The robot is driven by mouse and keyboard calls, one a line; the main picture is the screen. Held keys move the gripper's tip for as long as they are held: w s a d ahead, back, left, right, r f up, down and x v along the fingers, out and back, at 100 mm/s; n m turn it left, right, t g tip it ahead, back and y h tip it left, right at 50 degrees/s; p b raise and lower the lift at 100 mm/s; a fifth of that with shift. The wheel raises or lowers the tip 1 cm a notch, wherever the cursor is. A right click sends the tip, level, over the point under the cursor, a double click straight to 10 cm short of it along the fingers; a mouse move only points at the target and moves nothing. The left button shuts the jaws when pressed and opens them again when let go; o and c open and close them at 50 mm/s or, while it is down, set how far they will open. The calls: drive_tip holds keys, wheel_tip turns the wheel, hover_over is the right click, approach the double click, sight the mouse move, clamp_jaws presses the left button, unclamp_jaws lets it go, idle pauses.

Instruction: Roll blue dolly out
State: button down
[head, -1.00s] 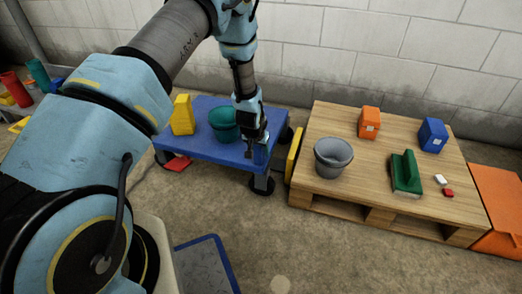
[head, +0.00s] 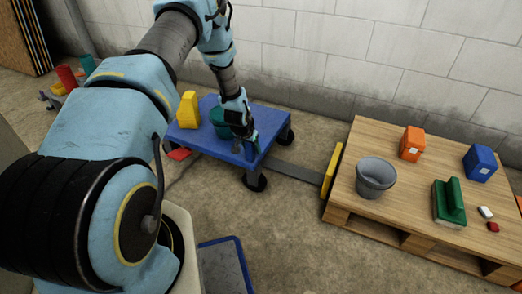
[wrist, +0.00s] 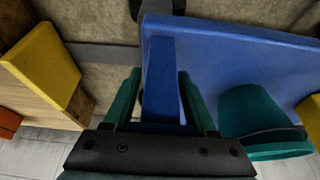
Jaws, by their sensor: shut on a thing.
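The blue dolly (head: 200,141) stands on the floor near the back wall, on dark casters. Its deck carries a yellow block (head: 188,110) and a teal bucket (head: 218,117). My gripper (head: 244,140) reaches down to the dolly's right front side. In the wrist view my gripper (wrist: 160,90) has its green fingers on both sides of an upright blue handle (wrist: 161,75) at the deck's edge, shut on it. The deck (wrist: 235,60) and part of the bucket (wrist: 262,115) lie to the right there. The handle is mostly hidden in the head view.
A grey strip (head: 295,171) lies on the floor between. A red piece (head: 180,154) lies by the dolly's left front.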

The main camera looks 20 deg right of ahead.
drive_tip(key=shift+w+a, duration=0.25)
drive_tip(key=shift+a, duration=0.15)
drive_tip(key=shift+w+a, duration=0.1)
drive_tip(key=c, duration=0.5)
unclamp_jaws()
drive_tip(key=shift+r, duration=0.25)
drive_tip(key=p+v, duration=0.3)
drive_tip(key=v, duration=0.7)
drive_tip(key=shift+r, duration=0.15)
